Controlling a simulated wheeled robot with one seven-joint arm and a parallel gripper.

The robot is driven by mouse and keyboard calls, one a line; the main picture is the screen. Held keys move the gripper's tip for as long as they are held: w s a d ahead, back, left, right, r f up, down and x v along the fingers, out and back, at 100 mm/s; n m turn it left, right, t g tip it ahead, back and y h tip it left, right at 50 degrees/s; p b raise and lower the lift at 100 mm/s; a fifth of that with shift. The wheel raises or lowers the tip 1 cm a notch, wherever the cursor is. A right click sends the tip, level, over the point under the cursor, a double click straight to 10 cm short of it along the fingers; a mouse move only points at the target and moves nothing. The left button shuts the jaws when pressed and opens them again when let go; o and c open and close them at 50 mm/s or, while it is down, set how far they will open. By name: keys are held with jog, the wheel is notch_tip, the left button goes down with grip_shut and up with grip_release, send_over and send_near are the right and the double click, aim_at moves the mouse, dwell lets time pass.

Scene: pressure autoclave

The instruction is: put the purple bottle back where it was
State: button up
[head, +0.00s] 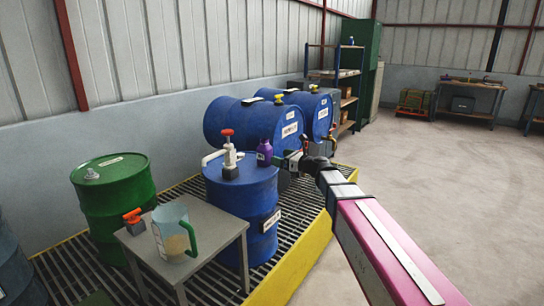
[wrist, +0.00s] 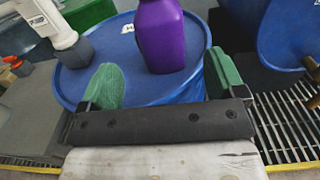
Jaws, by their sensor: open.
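The purple bottle (head: 264,153) stands upright on the top of the upright blue drum (head: 240,215), near its right side. A white hand pump with a red knob (head: 228,150) is on the same drum to its left. In the wrist view the purple bottle (wrist: 160,38) is just ahead of my gripper (wrist: 162,72), roughly between the lines of its two green fingers. The fingers are spread apart and hold nothing. In the head view my gripper (head: 288,160) is just right of the bottle. The bottle's top is cut off in the wrist view.
A grey table (head: 205,237) in front of the drum holds a clear jug with a green handle (head: 174,232) and an orange-red valve (head: 133,218). A green drum (head: 115,195) stands left. Blue drums (head: 245,122) lie behind. The floor at right is clear.

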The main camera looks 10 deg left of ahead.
jog(key=shift+v, duration=1.55)
jog(key=s+d+f+n+g+h, duration=0.2)
jog(key=s+d+f+n+h, duration=0.25)
jog(key=d+f+n, duration=0.45)
jog(key=s+d+f+n+g+h, duration=0.2)
jog(key=s+d+f+n+h, duration=0.4)
jog(key=f, duration=0.6)
jog(key=s+d+f+n+g+h, duration=0.1)
jog(key=s+d+f+n+h, duration=0.2)
jog(key=d, duration=0.6)
jog(key=s+d+f+n+g+h, duration=0.1)
jog(key=s+d+f+n+h, duration=0.2)
jog(key=d, duration=0.6)
jog(key=s+f+n, duration=0.1)
jog(key=s+f, duration=0.1)
jog(key=s, duration=0.1)
jog(key=shift+s+d+f+g, duration=0.2)
jog(key=shift+s+f+g, duration=0.1)
jog(key=shift+g, duration=0.1)
